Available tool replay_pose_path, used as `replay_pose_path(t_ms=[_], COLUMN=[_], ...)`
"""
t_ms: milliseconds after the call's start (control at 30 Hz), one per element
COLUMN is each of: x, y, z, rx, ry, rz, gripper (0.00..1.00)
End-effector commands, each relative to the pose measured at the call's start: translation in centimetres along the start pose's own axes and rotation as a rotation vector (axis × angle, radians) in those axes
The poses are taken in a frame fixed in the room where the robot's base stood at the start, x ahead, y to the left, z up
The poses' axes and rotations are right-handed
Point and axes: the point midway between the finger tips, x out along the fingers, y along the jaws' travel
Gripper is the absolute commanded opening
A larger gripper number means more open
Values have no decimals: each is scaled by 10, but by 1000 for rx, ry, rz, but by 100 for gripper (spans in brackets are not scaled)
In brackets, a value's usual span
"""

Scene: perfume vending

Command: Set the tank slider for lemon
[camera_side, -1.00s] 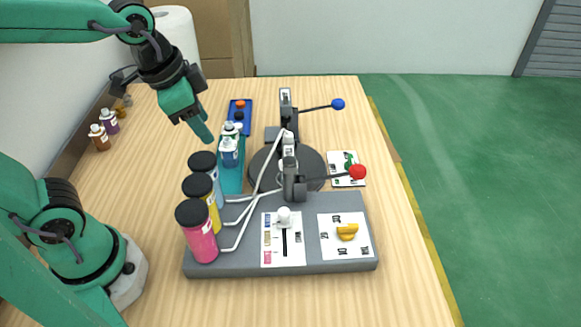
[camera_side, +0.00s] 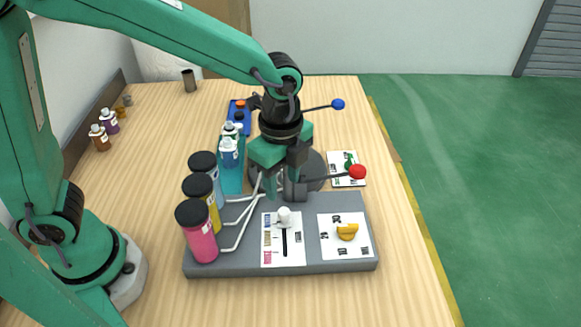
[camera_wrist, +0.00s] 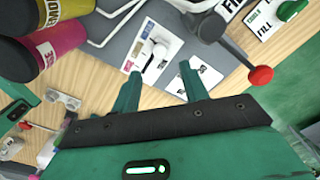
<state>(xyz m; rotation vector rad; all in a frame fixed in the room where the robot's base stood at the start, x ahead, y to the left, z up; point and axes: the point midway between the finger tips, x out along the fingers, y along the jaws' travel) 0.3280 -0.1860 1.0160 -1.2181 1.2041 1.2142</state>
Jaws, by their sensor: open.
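The slider's white knob (camera_side: 284,214) stands at the far end of a dark slot on a white card (camera_side: 270,257) with coloured labels, on the grey base. In the wrist view the white knob (camera_wrist: 160,52) shows beyond my fingertips. The yellow lemon tank (camera_side: 215,212) stands between a pink tank (camera_side: 200,238) and a blue-grey one (camera_side: 205,162); its label partly shows in the wrist view (camera_wrist: 42,52). My gripper (camera_side: 281,187) is open and empty, behind and above the knob, apart from it. Its two fingers (camera_wrist: 158,78) are spread in the wrist view.
A lever with a red ball (camera_side: 357,172) lies right of my gripper; a blue-ball lever (camera_side: 338,104) stands farther back. A yellow dial (camera_side: 347,232) is right of the slider. White tubes run from the tanks close by my gripper.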

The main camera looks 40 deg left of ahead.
Motion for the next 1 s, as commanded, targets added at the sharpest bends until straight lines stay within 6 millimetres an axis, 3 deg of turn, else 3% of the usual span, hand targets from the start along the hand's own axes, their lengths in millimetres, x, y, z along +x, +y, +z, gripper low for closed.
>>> replay_pose_path(t_ms=[433,1000], x=[11,72], y=[0,0], z=[-2,-2], rx=[11,9], ry=[-2,-2], rz=[4,4], gripper=[44,44])
